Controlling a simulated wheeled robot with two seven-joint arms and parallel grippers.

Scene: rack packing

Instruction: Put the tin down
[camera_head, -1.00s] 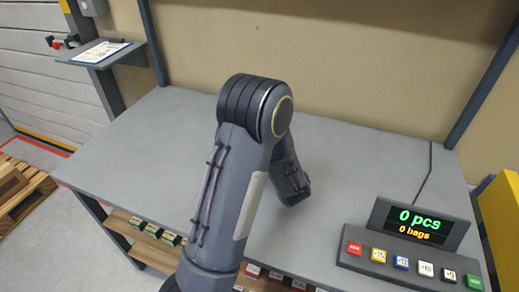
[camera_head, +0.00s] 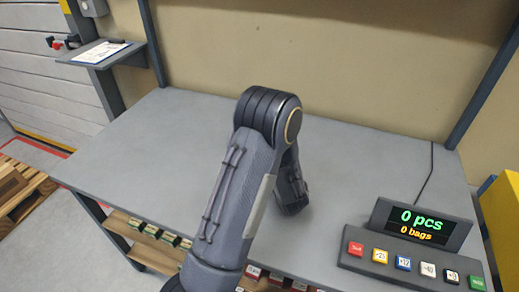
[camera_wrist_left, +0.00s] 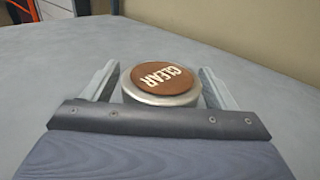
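The tin (camera_wrist_left: 162,83) is a round silver can with a brown lid that reads "CLEAR". In the left wrist view it sits between the two fingers of my left gripper (camera_wrist_left: 161,88), lid towards the camera. The fingers flank it closely on both sides, and the gripper looks shut on it. The tin's lower part is hidden behind the gripper body, so I cannot see whether its base touches the table. In the head view my own left arm hides the gripper and the tin. My right gripper is not in view.
The grey table (camera_head: 150,135) is wide and clear to the left and behind my arm. A counter display (camera_head: 420,222) reading 0 pcs and 0 bags stands at the right, with a row of coloured buttons (camera_head: 402,263) before it. Small boxes sit on a lower shelf (camera_head: 120,220).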

